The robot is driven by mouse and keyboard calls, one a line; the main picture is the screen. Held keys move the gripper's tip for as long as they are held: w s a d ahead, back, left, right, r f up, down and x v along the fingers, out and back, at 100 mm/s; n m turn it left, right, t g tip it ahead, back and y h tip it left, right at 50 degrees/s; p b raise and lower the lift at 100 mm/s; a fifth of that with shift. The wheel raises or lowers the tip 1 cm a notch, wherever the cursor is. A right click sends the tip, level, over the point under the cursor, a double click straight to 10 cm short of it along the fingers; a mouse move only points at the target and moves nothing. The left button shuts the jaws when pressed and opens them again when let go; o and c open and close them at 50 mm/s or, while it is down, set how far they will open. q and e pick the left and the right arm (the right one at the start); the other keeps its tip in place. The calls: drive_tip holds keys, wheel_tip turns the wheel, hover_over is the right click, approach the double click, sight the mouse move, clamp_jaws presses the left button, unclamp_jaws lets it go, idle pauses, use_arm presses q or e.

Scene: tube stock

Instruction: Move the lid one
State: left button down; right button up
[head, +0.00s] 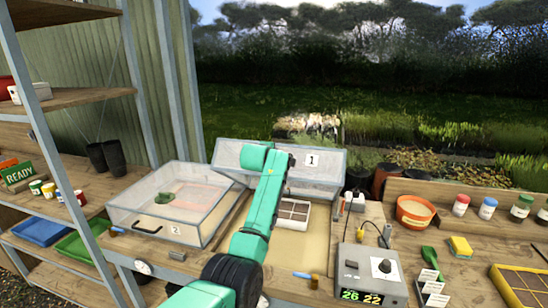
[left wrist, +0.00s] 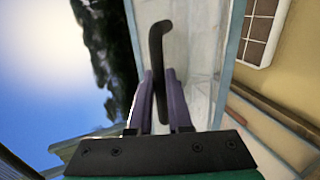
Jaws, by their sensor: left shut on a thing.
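The clear lid marked 1 (head: 322,174) is tilted up at the back of the right-hand sand-coloured bed, its label facing me. My left arm reaches across the bed to it, and the gripper itself is hidden behind the wrist in the head view. In the left wrist view my left gripper (left wrist: 160,84) has its purple fingers shut on the dark handle (left wrist: 160,42) of the lid, whose pale panel (left wrist: 205,45) lies behind. The lid marked 2 (head: 160,207) lies closed on the left-hand box, its black handle at the front. My right gripper is not in view.
A divided seed tray (head: 293,212) sits in the bed under the raised lid. A grey control box (head: 370,275) with a green and yellow display stands front right. An orange bowl (head: 414,212) and several jars are further right. Shelving (head: 80,97) rises at left.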

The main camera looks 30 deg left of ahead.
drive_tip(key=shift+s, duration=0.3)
use_arm(q)
drive_tip(key=c, duration=0.8)
unclamp_jaws()
drive_tip(key=shift+c, duration=0.2)
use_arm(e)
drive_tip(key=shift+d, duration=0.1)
use_arm(q)
drive_tip(key=shift+s+d+r+b, duration=0.1)
drive_tip(key=shift+s+d+b, duration=0.15)
drive_tip(key=shift+s+b, duration=0.25)
drive_tip(key=b+v, duration=0.5)
drive_tip(key=v, duration=0.8)
drive_tip(key=shift+s, duration=0.2)
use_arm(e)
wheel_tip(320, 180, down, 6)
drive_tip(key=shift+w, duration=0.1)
